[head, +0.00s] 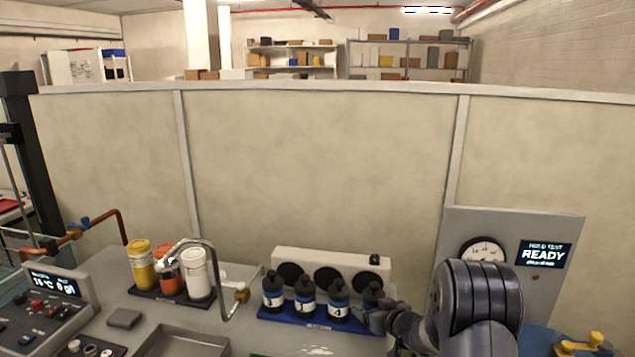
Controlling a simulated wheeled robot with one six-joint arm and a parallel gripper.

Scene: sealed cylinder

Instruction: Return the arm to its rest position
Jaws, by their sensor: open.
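My arm (478,300) rises from the bottom right of the head view, dark grey, with its thick elbow nearest the camera. My gripper (372,317) is at the far end of it, small and partly hidden by the wrist. It is open and sits at the front of the rightmost bottle (372,294) on a blue rack (292,319). Whether it touches that bottle I cannot tell. The other dark bottles with blue bands and white number labels, such as the one marked 4 (338,300), stand upright to its left.
A white unit with round dark openings (330,262) stands behind the rack. A gauge panel (515,240) reads "READY" at right. A bent metal pipe (215,265), a yellow-lidded container (140,265) and a metal tray (183,342) are at left. A blue drum (540,340) is at lower right.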

